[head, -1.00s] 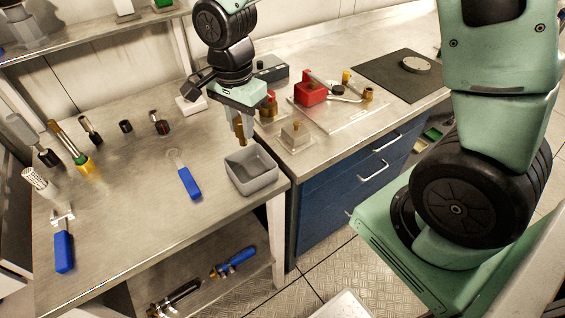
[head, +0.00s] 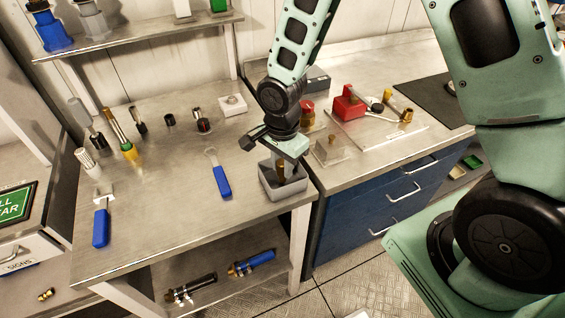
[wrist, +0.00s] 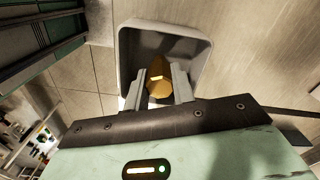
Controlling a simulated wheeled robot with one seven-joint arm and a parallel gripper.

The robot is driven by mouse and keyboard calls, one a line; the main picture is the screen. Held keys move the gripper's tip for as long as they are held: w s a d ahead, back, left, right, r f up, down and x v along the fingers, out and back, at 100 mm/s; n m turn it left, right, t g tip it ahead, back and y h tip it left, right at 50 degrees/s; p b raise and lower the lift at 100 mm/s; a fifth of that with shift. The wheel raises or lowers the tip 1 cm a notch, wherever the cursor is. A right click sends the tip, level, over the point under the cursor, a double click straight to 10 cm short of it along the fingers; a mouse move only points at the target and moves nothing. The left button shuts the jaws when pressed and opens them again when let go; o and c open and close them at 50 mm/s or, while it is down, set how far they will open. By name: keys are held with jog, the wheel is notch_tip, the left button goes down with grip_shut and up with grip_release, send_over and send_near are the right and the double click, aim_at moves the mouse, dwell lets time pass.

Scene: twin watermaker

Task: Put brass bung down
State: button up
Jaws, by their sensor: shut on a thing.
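The brass bung (head: 281,172) is held upright between the fingers of my gripper (head: 283,168). In the wrist view the bung (wrist: 159,76) shows as a golden tapered piece between the two grey fingers (wrist: 160,88). A small grey open-topped bin (head: 289,194) stands near the right front edge of the left bench. The gripper is over this bin, and the bung's lower end is at or within its mouth. In the wrist view the bin (wrist: 126,50) surrounds the bung, with clear floor showing inside. I cannot tell whether the bung touches the bin's floor.
A blue-handled tool (head: 221,180) lies left of the bin. Several fittings, including a yellow-ended one (head: 131,152), stand further left. A red block (head: 348,104) sits on a plate on the right bench. Bare bench top lies left of the blue-handled tool.

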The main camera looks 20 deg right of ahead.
aim_at(282, 162)
jog(key=shift+f, duration=0.1)
jog(key=o, duration=0.9)
notch_tip(282, 162, up, 12)
jog(key=b, duration=0.2)
jog(key=s+a+r+n, duration=0.1)
jog(key=s+a+n, duration=0.1)
jog(key=s+n, duration=0.4)
jog(key=s+a+r+n, duration=0.1)
jog(key=s+a+n, duration=0.1)
jog(key=s+n, duration=0.5)
jog(key=s+a+r+n, duration=0.2)
jog(key=s+n, duration=0.5)
jog(key=n, duration=0.1)
jog(key=shift+a+y, duration=0.15)
jog(key=shift+y, duration=0.15)
